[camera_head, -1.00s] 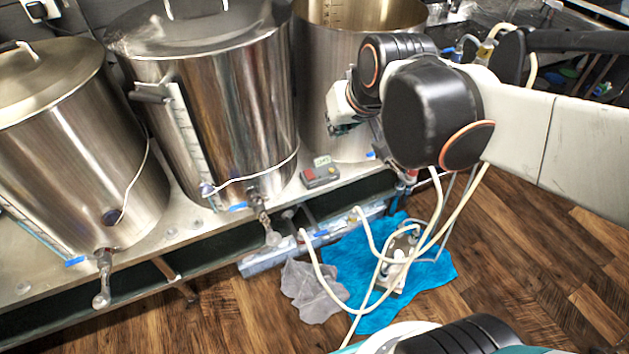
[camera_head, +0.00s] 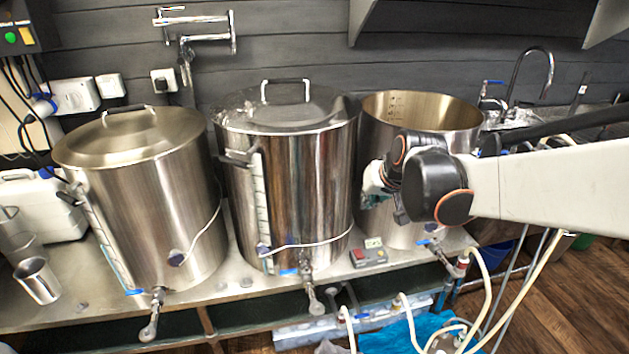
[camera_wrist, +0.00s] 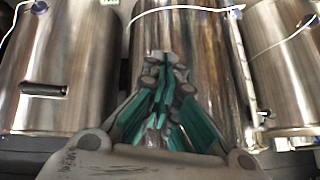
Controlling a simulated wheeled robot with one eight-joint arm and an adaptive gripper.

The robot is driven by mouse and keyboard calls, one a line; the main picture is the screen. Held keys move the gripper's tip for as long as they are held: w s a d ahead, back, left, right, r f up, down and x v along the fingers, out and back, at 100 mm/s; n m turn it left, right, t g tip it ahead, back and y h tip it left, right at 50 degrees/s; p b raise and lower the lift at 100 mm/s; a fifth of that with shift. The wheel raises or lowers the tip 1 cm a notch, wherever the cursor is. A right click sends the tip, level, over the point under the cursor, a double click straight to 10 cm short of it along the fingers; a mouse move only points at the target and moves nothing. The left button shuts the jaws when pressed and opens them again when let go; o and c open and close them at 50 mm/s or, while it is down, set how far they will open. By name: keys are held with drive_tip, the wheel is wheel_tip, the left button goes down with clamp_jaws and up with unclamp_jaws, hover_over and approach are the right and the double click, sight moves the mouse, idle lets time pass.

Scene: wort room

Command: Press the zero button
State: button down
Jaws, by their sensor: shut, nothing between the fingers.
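A small grey control box (camera_head: 368,255) sits on the steel bench, in front of the gap between the middle and right kettles. It has a red patch on its left side and a pale green label or display on top. Which part is the zero button is too small to tell. My gripper (camera_head: 374,188) is in front of the right kettle, above the box and apart from it, partly hidden by my wrist. In the wrist view, the teal-padded fingers of my gripper (camera_wrist: 165,65) are shut and empty, with shiny kettle walls beyond.
The left kettle (camera_head: 145,205), middle kettle (camera_head: 300,180) and open right kettle (camera_head: 450,125) stand on the bench (camera_head: 235,288). Taps stick out at the front. A white cable (camera_head: 318,244) crosses the middle kettle. Hoses (camera_head: 487,285) hang below my arm.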

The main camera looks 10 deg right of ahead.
drive_tip(key=w+d+f+m, duration=0.2)
drive_tip(key=w+d+f, duration=0.35)
drive_tip(key=w, duration=0.45)
drive_tip(key=m+t+p, duration=0.1)
drive_tip(key=m+t, duration=0.1)
drive_tip(key=m, duration=0.1)
hover_over(383, 252)
wheel_tip(383, 252, down, 26)
drive_tip(key=r, duration=0.1)
drive_tip(key=shift+f+y, duration=0.25)
drive_tip(key=shift+y, duration=0.05)
drive_tip(key=shift+f, duration=0.1)
wheel_tip(383, 252, down, 6)
drive_tip(key=shift+f+b, duration=0.25)
drive_tip(key=shift+b, duration=0.95)
drive_tip(key=shift+s+f, duration=0.1)
drive_tip(key=shift+f, duration=0.95)
drive_tip(key=shift+f, duration=0.1)
drive_tip(key=shift+f, duration=0.3)
